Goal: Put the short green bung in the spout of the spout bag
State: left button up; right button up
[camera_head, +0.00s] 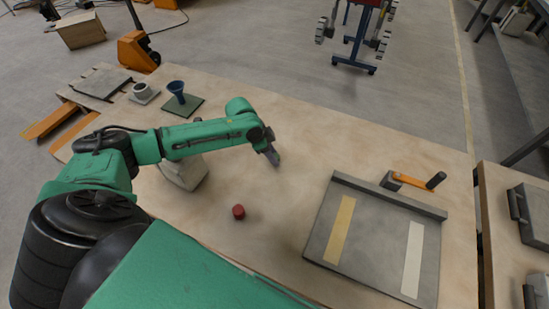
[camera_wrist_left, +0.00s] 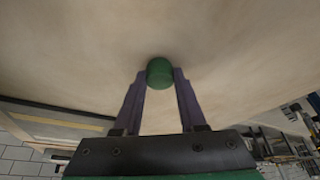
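The short green bung (camera_wrist_left: 160,72) sits between the two fingertips of my left gripper (camera_wrist_left: 160,80) in the left wrist view, and both fingers appear to touch its sides. In the head view the left gripper (camera_head: 272,157) points down, low over the middle of the table; the bung is hard to make out there. A pale grey body that looks like the spout bag (camera_head: 186,173) stands on the table left of the gripper. My left forearm crosses in front of it and hides its upper part. The right gripper is not in view.
A small red bung (camera_head: 238,211) stands on the table (camera_head: 285,200) nearer to me. A grey tray (camera_head: 375,245) with yellow and white strips lies at right, with an orange-handled tool (camera_head: 412,181) behind it.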

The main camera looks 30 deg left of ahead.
pick_arm(q)
jog(key=shift+d, duration=0.1)
grip_shut()
